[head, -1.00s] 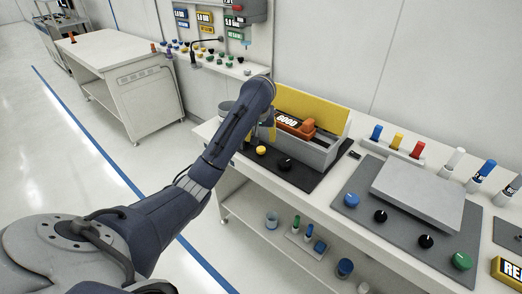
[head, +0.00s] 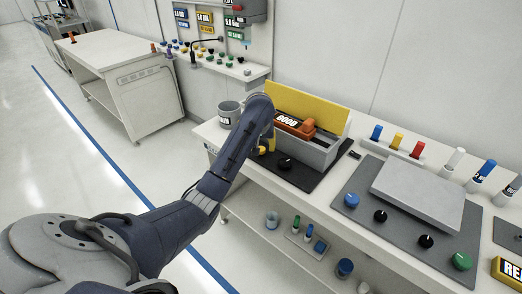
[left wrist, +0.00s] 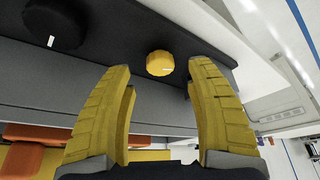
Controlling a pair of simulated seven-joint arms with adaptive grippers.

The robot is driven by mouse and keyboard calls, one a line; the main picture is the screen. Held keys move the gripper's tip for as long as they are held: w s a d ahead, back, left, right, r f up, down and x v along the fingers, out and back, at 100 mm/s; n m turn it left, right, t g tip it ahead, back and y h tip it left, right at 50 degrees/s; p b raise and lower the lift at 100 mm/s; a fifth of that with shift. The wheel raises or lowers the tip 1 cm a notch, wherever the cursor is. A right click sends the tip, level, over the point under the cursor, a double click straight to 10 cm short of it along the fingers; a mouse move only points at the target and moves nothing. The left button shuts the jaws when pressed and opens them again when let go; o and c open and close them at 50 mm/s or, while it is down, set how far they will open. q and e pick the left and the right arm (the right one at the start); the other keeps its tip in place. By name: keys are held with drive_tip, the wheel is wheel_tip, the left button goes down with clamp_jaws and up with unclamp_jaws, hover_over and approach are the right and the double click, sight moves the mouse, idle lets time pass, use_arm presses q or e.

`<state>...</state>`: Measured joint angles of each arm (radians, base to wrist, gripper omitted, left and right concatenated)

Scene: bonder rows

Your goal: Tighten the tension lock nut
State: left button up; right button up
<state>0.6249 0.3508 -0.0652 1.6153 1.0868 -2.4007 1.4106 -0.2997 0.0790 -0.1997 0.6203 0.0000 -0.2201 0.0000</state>
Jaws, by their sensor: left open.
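A round yellow knob (head: 262,150) sits at the left end of the black panel, partly covered by my left arm's end. In the left wrist view the yellow knob (left wrist: 159,62) lies just beyond the gap between my fingertips. A black knob (head: 285,163) with a white mark is to its right; it also shows at the upper left of the left wrist view (left wrist: 55,22). My left gripper (left wrist: 160,78) is open, its yellow fingers empty and apart. In the head view the arm hides most of it. I cannot tell which knob is the tension lock nut.
A grey tray (head: 318,157) with a yellow back board and an orange GOOD block (head: 295,125) stands behind the knobs. A grey bucket (head: 229,114) is to the left. A grey panel with blue, black and green knobs (head: 461,261) lies to the right.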

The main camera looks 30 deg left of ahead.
sight(261, 151)
use_arm(q)
drive_tip(key=shift+x, duration=2.1)
clamp_jaws()
